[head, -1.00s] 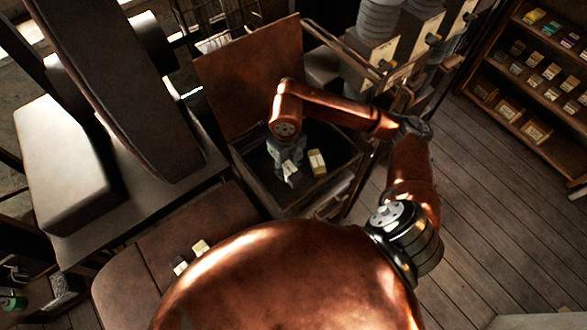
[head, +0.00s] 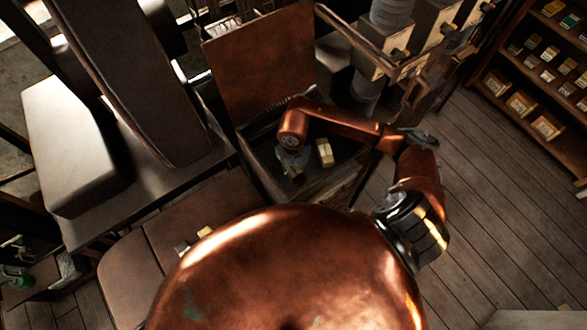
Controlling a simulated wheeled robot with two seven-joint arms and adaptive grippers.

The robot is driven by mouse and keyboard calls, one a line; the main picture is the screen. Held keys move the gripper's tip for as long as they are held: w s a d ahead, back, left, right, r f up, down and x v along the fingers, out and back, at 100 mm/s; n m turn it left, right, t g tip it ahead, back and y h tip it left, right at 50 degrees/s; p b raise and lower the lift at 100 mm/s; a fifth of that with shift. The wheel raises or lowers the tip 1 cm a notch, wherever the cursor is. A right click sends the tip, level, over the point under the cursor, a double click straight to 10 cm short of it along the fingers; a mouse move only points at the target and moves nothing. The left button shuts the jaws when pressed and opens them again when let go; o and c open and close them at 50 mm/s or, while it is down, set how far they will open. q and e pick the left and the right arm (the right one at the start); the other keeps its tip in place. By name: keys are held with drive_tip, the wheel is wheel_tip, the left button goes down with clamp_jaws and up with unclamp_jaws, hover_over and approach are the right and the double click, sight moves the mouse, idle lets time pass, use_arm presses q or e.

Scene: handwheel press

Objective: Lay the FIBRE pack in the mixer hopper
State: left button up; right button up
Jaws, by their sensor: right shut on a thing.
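The mixer hopper (head: 252,163) is an open dark box with its brown lid (head: 262,70) raised behind it. Which pack is the FIBRE one cannot be read here. My left gripper is not in view.
Two small packs, one dark and grey (head: 182,248) and one cream (head: 204,232), sit on the brown worktop (head: 135,275) at lower left. A shelf of small boxes (head: 520,103) is at upper right.

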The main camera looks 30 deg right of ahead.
sight(293, 170)
drive_tip(key=shift+w+f, duration=0.1)
drive_tip(key=shift+f, duration=0.1)
drive_tip(key=o, duration=1.2)
drive_tip(key=shift+r, duration=0.35)
wheel_tip(293, 170, up, 12)
drive_tip(key=b, duration=0.2)
drive_tip(key=shift+f, duration=0.15)
